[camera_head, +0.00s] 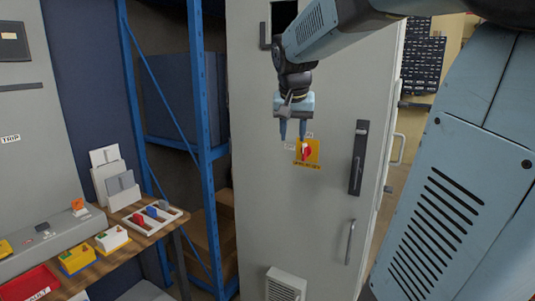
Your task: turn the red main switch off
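The red main switch (306,152) is a red rotary knob on a yellow plate (314,158). It is mounted on the front of the tall grey cabinet (260,200), about mid-height. A pale handle or mark shows on the red knob, too small to read its position. My gripper (293,138) hangs from above with its two fingers pointing down. The fingers are apart with nothing seen between them. In the picture the fingertips are just above and left of the switch; I cannot tell whether they touch it.
A black handle (358,158) and a lower pull handle (350,242) stick out right of the switch. A vent (285,285) sits low on the cabinet. A wooden table (150,236) with socket boxes stands left, before a blue rack (201,120). My arm covers the upper right.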

